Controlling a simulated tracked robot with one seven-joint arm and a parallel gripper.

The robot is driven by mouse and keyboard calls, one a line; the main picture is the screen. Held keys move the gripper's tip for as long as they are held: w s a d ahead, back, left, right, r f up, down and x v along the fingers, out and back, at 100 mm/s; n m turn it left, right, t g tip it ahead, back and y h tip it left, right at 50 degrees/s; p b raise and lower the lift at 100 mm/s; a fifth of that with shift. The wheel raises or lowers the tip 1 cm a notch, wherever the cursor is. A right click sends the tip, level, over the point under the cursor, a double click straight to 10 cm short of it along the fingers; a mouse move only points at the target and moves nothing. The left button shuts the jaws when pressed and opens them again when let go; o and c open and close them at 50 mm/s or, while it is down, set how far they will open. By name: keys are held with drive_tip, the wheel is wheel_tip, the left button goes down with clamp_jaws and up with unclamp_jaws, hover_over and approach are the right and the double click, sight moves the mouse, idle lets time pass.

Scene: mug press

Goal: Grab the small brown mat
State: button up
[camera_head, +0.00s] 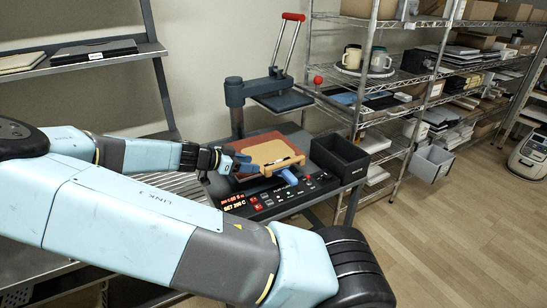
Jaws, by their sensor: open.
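A small tan-brown mat (270,154) lies on the press's work surface, on or just in front of a flat reddish-brown pad (258,139). Part of the mat's left side is hidden behind the gripper.
The press (280,98) has its red-handled lever raised behind the mat. A black open bin (340,160) stands right of the mat. A control panel (280,193) with red digits is in front. A wire shelf (375,90) with mugs stands at the right.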

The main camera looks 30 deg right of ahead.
approach(283, 162)
drive_tip(key=d+f, duration=0.2)
drive_tip(key=shift+d+f+h, duration=0.1)
drive_tip(key=shift+d+h, duration=0.2)
drive_tip(key=shift+d, duration=0.1)
drive_tip(key=shift+r+x, duration=0.1)
drive_tip(key=shift+x, duration=1.25)
drive_tip(key=shift+r+x, duration=0.15)
drive_tip(key=shift+x, duration=1.2)
drive_tip(key=shift+w, duration=0.1)
clamp_jaws()
